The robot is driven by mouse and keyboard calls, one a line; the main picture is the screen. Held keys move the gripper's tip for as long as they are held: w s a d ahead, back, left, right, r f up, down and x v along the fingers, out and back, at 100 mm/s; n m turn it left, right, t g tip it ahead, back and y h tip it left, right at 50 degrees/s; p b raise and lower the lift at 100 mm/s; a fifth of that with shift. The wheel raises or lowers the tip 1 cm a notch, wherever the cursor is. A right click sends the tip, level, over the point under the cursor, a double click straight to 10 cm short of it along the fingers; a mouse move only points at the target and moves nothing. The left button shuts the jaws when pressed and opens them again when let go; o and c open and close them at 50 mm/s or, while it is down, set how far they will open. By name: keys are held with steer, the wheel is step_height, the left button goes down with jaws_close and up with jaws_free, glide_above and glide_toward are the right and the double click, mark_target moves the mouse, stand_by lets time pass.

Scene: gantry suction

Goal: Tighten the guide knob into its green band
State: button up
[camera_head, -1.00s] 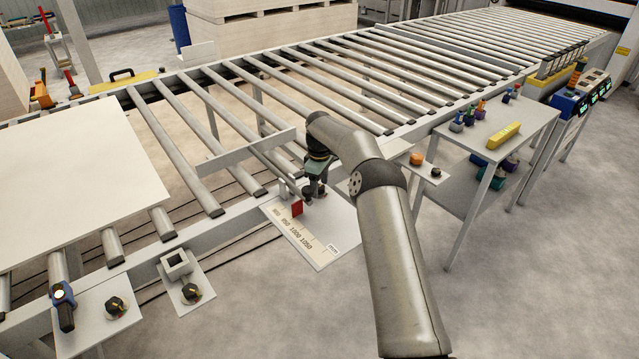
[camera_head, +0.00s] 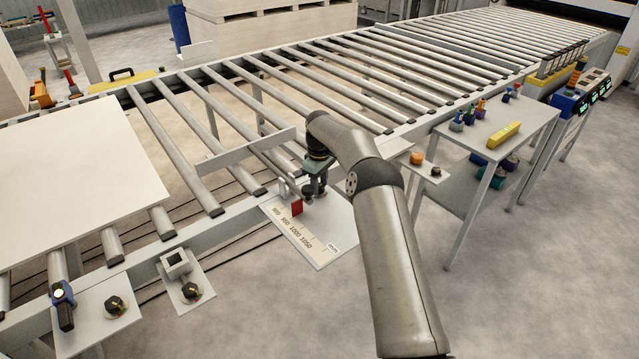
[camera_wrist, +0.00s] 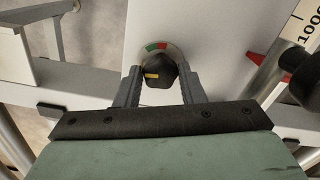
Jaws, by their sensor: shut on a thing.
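The guide knob (camera_wrist: 159,72) is black with a yellow pointer mark (camera_wrist: 152,76) and sits between the two fingers of my gripper (camera_wrist: 160,88) in the wrist view. My gripper is shut on it. Behind the knob, a dial shows a green band (camera_wrist: 150,46) and a red part (camera_wrist: 162,45). The yellow mark lies on the left side of the knob, facing me, below the bands. In the head view my gripper (camera_head: 311,192) is low over the white scale plate (camera_head: 325,240), and the arm hides the knob there.
A red pointer (camera_head: 297,207) stands by the printed scale. The guide bar (camera_head: 245,149) lies across the rollers. Two more black knobs (camera_head: 115,305) (camera_head: 190,290) are on plates at the lower left. A side table (camera_head: 500,130) with small tools stands at the right.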

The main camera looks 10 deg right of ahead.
steer(key=shift+m, duration=2.2)
steer(key=o, duration=1)
steer(key=shift+r, duration=0.1)
step_height(320, 180, up, 17)
steer(key=shift+r+p, duration=0.15)
steer(key=shift+p, duration=1)
